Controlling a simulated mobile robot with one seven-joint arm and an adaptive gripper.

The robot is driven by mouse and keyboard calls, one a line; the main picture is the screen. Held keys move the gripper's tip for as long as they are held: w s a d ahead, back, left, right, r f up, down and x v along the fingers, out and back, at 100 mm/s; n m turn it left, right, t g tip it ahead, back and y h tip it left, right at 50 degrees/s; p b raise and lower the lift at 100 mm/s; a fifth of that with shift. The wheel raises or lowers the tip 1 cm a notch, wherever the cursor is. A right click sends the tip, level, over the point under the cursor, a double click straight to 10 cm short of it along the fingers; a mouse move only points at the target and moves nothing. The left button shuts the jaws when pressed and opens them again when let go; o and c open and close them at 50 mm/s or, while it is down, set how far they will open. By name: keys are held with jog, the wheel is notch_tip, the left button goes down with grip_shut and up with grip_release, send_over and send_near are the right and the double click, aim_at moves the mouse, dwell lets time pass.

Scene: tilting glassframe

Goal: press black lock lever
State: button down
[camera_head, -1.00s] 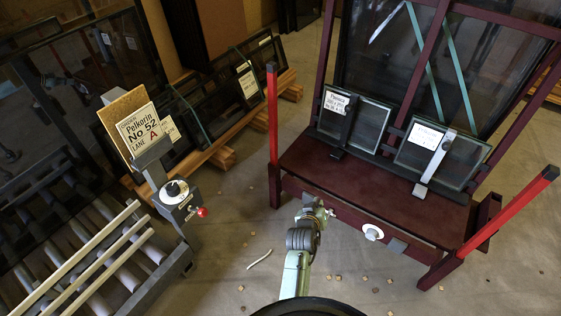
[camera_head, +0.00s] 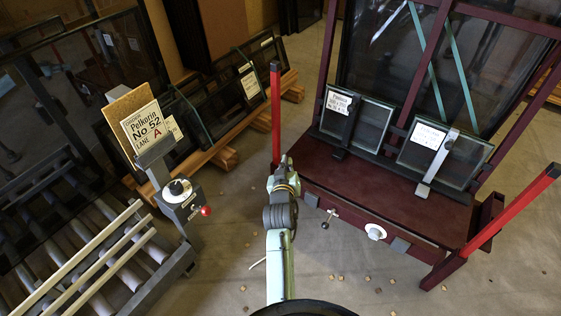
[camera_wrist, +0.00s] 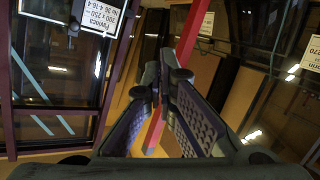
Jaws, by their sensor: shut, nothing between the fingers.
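A small lever with a dark ball knob (camera_head: 325,224) sticks out from the front of the dark red tilting frame (camera_head: 385,190), left of a white round knob (camera_head: 376,231). I take it as the black lock lever, though its colour is hard to tell at this size. My gripper (camera_head: 287,164) is up and to the left of this lever, apart from it, by the frame's left front corner. In the wrist view my gripper (camera_wrist: 160,82) has its fingertips together and empty, with the red post (camera_wrist: 185,45) behind them. The lever does not show in the wrist view.
The red post (camera_head: 276,110) stands close to my gripper; another red post (camera_head: 510,210) is at right. Two labelled glass panes with clamps, one dark (camera_head: 347,128) and one silver (camera_head: 438,163), stand on the frame. A control box with a red knob (camera_head: 206,211) stands left.

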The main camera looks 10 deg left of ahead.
jog(key=shift+a+r, duration=0.65)
